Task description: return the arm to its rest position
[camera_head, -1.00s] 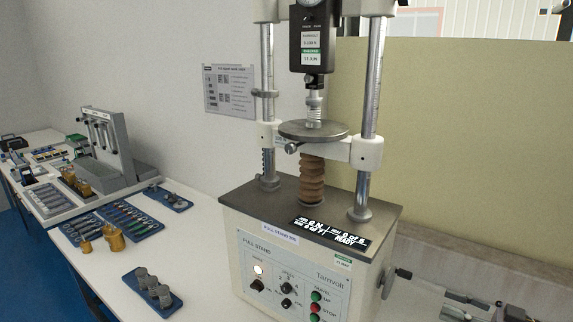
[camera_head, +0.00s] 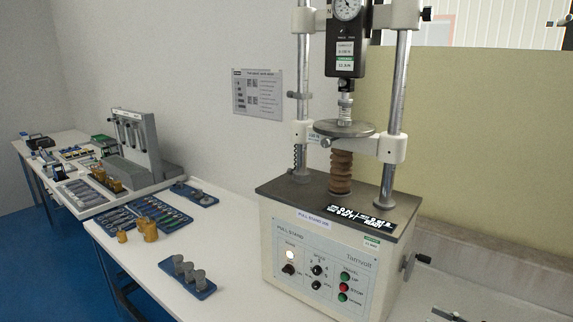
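Neither of my grippers nor either of my arms shows clearly in the head view. The pull stand (camera_head: 318,240) stands on the white bench, its dark top plate carrying two upright posts. A force gauge (camera_head: 346,45) with a round dial hangs between the posts. Below it is a round metal plate (camera_head: 343,128) on the crossbeam, with a brown ribbed bellows-like column (camera_head: 341,172) under it.
A blue tray with grey cylinders (camera_head: 188,275) lies near the bench's front edge. Brass weights (camera_head: 148,230) and more blue trays (camera_head: 137,215) lie behind it. A grey fixture (camera_head: 137,140) stands farther left.

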